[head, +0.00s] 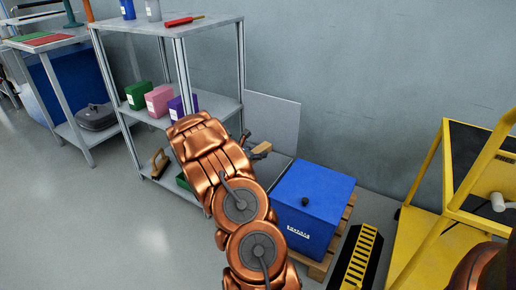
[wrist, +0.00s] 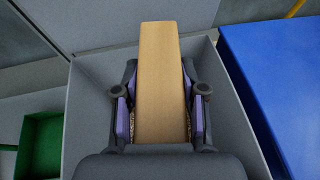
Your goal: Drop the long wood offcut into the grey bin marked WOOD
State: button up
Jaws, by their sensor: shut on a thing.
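The long wood offcut (wrist: 159,80) is a pale brown plank held between the two fingers of my gripper (wrist: 159,98) in the wrist view. It points away from the wrist. Its end (head: 262,148) shows beyond my gripper (head: 248,146) in the head view. In the wrist view, a grey open bin (wrist: 222,95) lies beneath the gripper and offcut, its walls showing on both sides. Speckled tan material shows low beside the offcut. No WOOD marking is visible. In the head view my arm hides most of the bin.
A blue box (head: 316,194) stands on a pallet (head: 344,222) to the right. A green bin (wrist: 40,146) lies to the left. A metal shelf (head: 203,30) with small boxes stands behind my arm. A yellow cart (head: 412,232) is at the far right. Open floor lies at left.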

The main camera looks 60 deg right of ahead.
jog(key=shift+f, duration=0.1)
jog(key=o, duration=1.3)
jog(key=shift+v, duration=6)
